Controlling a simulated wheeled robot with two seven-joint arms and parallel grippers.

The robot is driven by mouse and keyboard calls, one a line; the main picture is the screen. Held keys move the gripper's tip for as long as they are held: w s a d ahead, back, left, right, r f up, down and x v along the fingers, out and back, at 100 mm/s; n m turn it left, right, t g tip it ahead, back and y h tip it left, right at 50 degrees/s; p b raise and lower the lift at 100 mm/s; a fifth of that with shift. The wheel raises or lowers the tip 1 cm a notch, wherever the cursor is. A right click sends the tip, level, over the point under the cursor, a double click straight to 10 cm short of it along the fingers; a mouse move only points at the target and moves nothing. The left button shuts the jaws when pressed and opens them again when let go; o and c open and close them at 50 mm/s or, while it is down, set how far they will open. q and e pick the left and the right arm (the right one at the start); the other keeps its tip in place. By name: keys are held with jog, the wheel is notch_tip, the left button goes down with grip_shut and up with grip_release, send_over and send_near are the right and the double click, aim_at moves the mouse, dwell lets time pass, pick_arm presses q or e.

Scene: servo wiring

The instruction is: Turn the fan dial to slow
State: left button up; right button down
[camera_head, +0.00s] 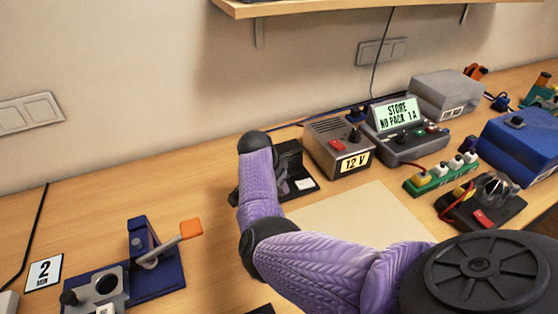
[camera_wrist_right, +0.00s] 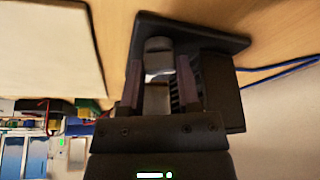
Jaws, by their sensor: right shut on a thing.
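The black device with the dial (camera_wrist_right: 215,85) stands on the table; in the head view, part of it (camera_head: 289,160) shows behind my purple right arm, with a small white label at its foot. My right gripper (camera_wrist_right: 158,78) is shut on the dial (camera_wrist_right: 158,47), a grey knob with a pale band, seen between its two fingers in the wrist view. My forearm hides the dial and most of that gripper in the head view. I cannot read the dial's setting. My left gripper is not in view.
A 12 V supply (camera_head: 338,146) stands close right of the device, with a charger (camera_head: 402,130) beyond it. A pale mat (camera_head: 355,218) lies in front. A blue stand with an orange-tipped lever (camera_head: 150,255) is at front left; bare table lies between.

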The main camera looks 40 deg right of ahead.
jog(key=n+p, duration=0.1)
jog(key=n+t+p, duration=0.1)
jog(key=p, duration=0.1)
jog(key=shift+r+n, duration=0.35)
jog(key=shift+n, duration=0.05)
jog(key=n+p, duration=0.1)
jog(key=n+t+y+p, duration=0.1)
jog(key=n+p, duration=0.1)
jog(key=shift+s+d+f+n, duration=0.1)
jog(key=shift+f+n, duration=0.1)
jog(key=shift+n, duration=0.1)
jog(key=shift+n+p, duration=0.3)
jog(key=shift+p, duration=0.1)
jog(key=shift+f+t, duration=0.1)
jog(key=shift+t, duration=0.2)
jog(key=shift+c, duration=1.6)
grip_release()
